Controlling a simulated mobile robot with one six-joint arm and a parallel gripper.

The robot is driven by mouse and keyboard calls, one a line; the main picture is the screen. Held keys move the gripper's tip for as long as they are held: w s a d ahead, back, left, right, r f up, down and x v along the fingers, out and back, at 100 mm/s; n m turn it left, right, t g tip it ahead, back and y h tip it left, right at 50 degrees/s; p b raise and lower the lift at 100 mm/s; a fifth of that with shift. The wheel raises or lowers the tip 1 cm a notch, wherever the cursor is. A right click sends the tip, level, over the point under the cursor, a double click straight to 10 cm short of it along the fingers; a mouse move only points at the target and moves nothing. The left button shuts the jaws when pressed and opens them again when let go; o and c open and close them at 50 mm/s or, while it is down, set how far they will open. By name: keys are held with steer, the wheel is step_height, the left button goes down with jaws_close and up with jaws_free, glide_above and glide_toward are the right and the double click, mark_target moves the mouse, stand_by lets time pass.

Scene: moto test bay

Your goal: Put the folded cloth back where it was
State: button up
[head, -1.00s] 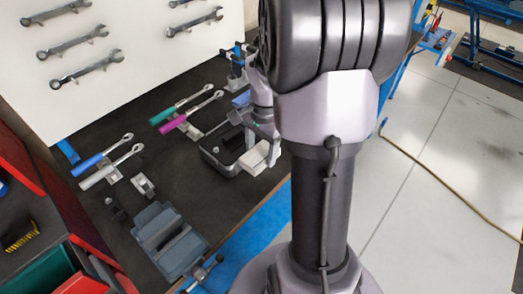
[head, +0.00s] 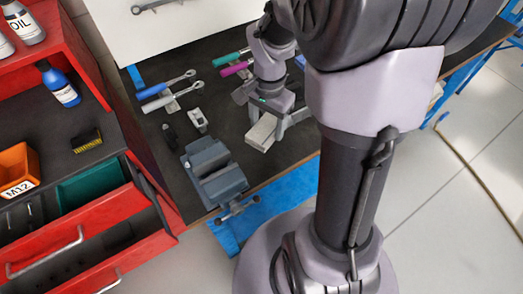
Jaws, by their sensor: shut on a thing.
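The folded cloth (head: 262,132) is a pale, off-white flat block in the head view, right of the vise and above the dark bench top. My gripper (head: 268,120) is shut on it, with one finger showing at its right side. The other finger is partly hidden by the gripper body. The cloth's height above the bench is hard to judge.
A grey-blue vise (head: 213,172) stands at the bench's front edge. A red tool cabinet (head: 160,205) with open drawers stands left, holding a brush (head: 87,141) and a blue bottle (head: 58,85).

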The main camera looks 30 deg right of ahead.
steer(key=f+b, duration=0.1)
steer(key=f, duration=0.3)
steer(key=f+b, duration=0.2)
steer(key=f, duration=0.3)
steer(key=shift+d, duration=0.2)
steer(key=shift+f, duration=0.1)
steer(key=o, duration=1.2)
